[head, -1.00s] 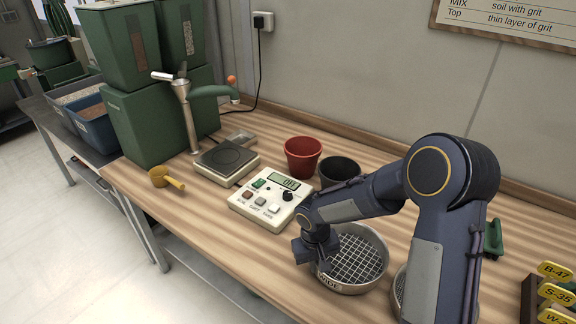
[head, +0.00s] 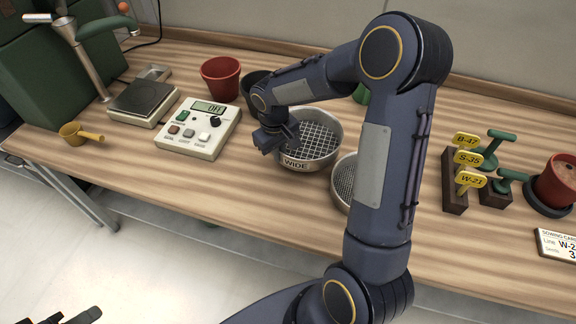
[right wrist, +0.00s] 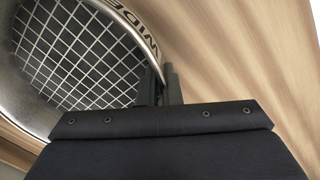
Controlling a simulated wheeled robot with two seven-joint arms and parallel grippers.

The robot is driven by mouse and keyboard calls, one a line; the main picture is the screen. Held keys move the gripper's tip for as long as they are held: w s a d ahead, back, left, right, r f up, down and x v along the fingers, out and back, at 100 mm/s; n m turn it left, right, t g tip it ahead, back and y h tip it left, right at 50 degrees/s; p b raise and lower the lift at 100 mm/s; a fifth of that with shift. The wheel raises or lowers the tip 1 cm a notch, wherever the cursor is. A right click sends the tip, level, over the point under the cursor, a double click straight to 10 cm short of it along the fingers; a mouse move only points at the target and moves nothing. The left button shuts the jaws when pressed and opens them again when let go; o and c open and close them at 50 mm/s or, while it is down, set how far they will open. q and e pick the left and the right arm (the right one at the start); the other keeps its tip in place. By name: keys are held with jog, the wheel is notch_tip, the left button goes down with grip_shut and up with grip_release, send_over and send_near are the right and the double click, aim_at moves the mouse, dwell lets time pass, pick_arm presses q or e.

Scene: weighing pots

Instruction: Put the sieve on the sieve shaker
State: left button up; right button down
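A round metal sieve marked WIDE (head: 322,132), with a coarse mesh, is at the middle of the wooden bench. My right gripper (head: 280,138) is at its left rim. In the right wrist view the two dark fingers of the right gripper (right wrist: 163,88) are close together with the sieve's rim (right wrist: 150,45) between them. A second sieve with finer mesh (head: 345,180) is partly hidden behind my right arm. My left gripper (head: 60,318) only just shows at the bottom left.
A control box reading OFF (head: 199,128) stands between the plate unit and the sieve. A yellow scoop (head: 80,134) lies at left. Labelled tags (head: 467,158) stand at right. The front bench strip is clear.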

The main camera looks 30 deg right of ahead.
aim_at(280, 174)
jog(key=shift+f, duration=2.9)
jog(key=shift+f, duration=0.2)
jog(key=c, duration=1.6)
grip_release()
jog(key=shift+r, duration=0.1)
